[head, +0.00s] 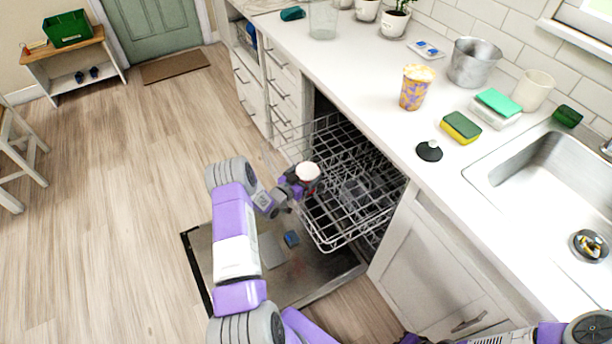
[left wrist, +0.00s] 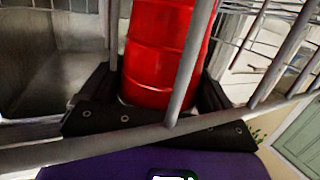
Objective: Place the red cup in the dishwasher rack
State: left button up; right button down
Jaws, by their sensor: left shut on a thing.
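The red cup (left wrist: 160,45) is gripped between the black fingers of my left gripper (left wrist: 157,88) in the left wrist view, with ridges around its side. In the head view the cup shows mostly as a pale round top (head: 308,171). My left gripper (head: 298,186) is shut on it at the left side of the pulled-out dishwasher rack (head: 332,246). Rack wires (left wrist: 192,60) cross in front of the cup in the wrist view. I cannot tell whether the cup touches the rack. My right arm shows at the bottom edge, and its fingers are not clear.
The open dishwasher door (head: 325,268) lies below the rack. The counter (head: 370,125) above holds a patterned cup (head: 415,87), a black lid (head: 429,151), a sponge (head: 461,128) and a metal pot (head: 474,63). The sink (head: 540,175) is at right.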

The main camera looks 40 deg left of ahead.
pick_arm(q)
jog(key=shift+f, duration=0.2)
jog(key=o, duration=0.8)
jog(key=shift+c, duration=0.2)
jog(key=shift+r, duration=0.1)
jog(key=shift+s+r, duration=0.1)
jog(key=s+r+p, duration=0.1)
jog(key=s+p, duration=0.2)
jog(key=s, duration=0.8)
jog(key=shift+s+r+p, duration=0.35)
jog(key=shift+r+p, duration=0.05)
